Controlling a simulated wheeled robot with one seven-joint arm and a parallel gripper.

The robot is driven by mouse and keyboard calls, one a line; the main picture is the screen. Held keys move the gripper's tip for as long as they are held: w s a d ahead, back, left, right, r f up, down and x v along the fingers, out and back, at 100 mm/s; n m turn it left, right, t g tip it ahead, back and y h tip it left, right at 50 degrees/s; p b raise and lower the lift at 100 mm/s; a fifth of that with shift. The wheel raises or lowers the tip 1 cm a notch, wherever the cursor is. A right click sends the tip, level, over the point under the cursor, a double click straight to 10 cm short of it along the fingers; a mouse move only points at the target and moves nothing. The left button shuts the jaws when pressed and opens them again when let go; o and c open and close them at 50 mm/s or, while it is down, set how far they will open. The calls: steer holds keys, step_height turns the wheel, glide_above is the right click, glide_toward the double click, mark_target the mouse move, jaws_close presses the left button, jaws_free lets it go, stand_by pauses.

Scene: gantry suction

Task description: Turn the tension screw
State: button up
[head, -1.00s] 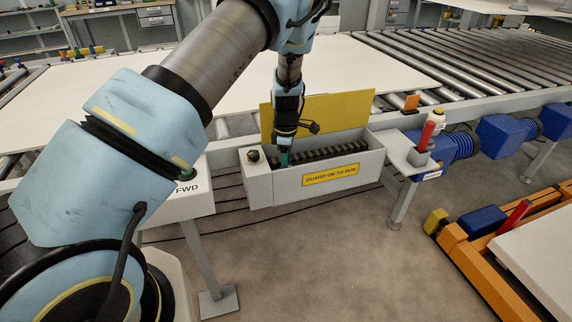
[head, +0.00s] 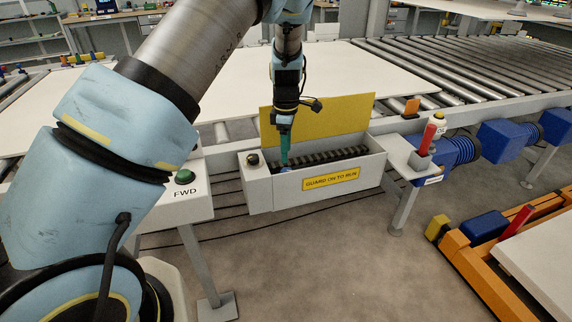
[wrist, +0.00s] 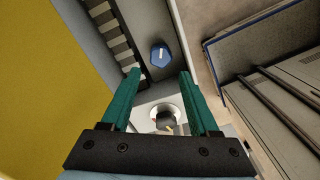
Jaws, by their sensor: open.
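The tension screw is a blue hexagonal head with a pale mark (wrist: 160,54), seen from above inside the grey chain box. A small bit of blue shows at the box's left end in the head view (head: 286,168). My gripper (head: 285,162) points down over that end. Its two green fingers are spread in the wrist view (wrist: 160,73), with nothing between them. The screw head shows just past the fingertips, apart from both. The exact height of the tips above it is hard to tell.
A yellow guard (head: 335,115) stands up behind the open grey box (head: 268,190) with its black chain (head: 335,155). A black knob (wrist: 165,118) sits on the box's end. A green FWD button (head: 185,176) is left. Blue motors and a red handle (head: 427,138) are right.

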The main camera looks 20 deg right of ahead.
step_height(320, 180, up, 3)
steer(key=shift+r, duration=0.2)
stand_by(0.4)
steer(key=a+r+m, duration=0.2)
steer(key=a+r, duration=0.1)
steer(key=a, duration=0.7)
steer(key=a+r+m, duration=0.3)
steer(key=a, duration=0.7)
steer(key=s+a+r+m, duration=0.1)
steer(key=s+a+m, duration=0.2)
steer(key=s+a, duration=0.2)
steer(key=s+a+r+m+t, duration=0.1)
steer(key=s+a+m, duration=0.3)
steer(key=a, duration=0.7)
steer(key=shift+s+a+r+t, duration=0.3)
steer(key=shift+s+r, duration=0.35)
steer(key=shift+s, duration=0.45)
